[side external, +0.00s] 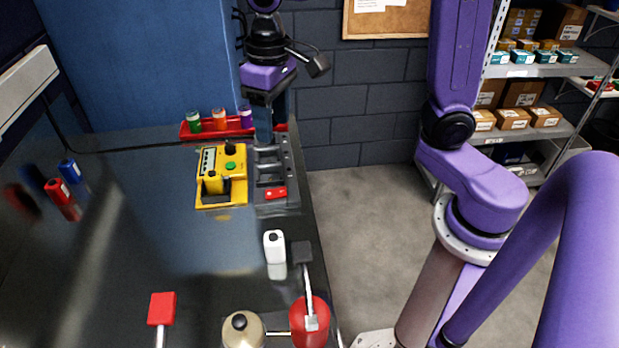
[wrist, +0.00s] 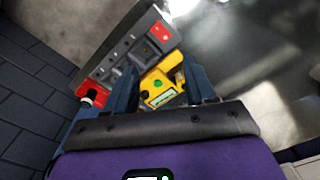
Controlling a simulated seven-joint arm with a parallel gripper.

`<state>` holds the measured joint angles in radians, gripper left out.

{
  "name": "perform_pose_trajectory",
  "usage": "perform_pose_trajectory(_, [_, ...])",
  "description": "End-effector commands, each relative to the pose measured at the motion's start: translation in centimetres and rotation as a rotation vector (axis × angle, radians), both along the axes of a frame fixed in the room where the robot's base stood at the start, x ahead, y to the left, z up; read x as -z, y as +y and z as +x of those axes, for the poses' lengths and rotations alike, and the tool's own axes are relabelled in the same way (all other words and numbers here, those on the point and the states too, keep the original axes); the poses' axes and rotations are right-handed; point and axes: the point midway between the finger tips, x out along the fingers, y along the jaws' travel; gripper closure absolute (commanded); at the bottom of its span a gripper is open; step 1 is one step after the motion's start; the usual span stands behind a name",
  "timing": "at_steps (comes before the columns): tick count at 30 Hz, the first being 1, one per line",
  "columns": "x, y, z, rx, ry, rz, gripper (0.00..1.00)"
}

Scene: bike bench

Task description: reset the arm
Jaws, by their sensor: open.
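My gripper (side external: 263,140) is at the back right of the dark bench, over the far part of a grey fixture (side external: 292,170) with slots and a red patch at its near end. Its fingers point down and hide part of the fixture. In the wrist view my gripper (wrist: 160,68) has two dark blue fingers spread apart, with nothing seen held between them. A yellow device (side external: 237,190) with a green button stands just left of the fixture. The yellow device (wrist: 158,88) shows between the fingers in the wrist view. Whether the fingertips touch the fixture cannot be told.
A red rack (side external: 243,133) with green, orange and purple-topped containers stands behind the device. A white bottle (side external: 274,247), a red canister (side external: 309,325) and a beige round item (side external: 243,333) stand near the front right edge. A red-headed tool (side external: 162,308) lies front left. The bench middle is clear.

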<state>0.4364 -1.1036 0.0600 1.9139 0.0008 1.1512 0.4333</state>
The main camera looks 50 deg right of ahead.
Motion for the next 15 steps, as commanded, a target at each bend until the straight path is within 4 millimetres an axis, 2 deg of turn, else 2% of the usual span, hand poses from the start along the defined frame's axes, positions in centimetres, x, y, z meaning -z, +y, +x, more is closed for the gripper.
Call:
perform_pose_trajectory(1, [0.3,-0.4,-1.8,-0.066,0.0,0.0,0.45])
perform_pose_trajectory(3, [0.8,-0.8,-3.9,-0.157,-0.002,0.0,0.45])
perform_pose_trajectory(8, [2.0,-2.3,-8.8,-0.365,-0.007,0.002,0.45])
perform_pose_trajectory(15, [4.2,-5.4,-15.6,-0.664,-0.012,0.004,0.45])
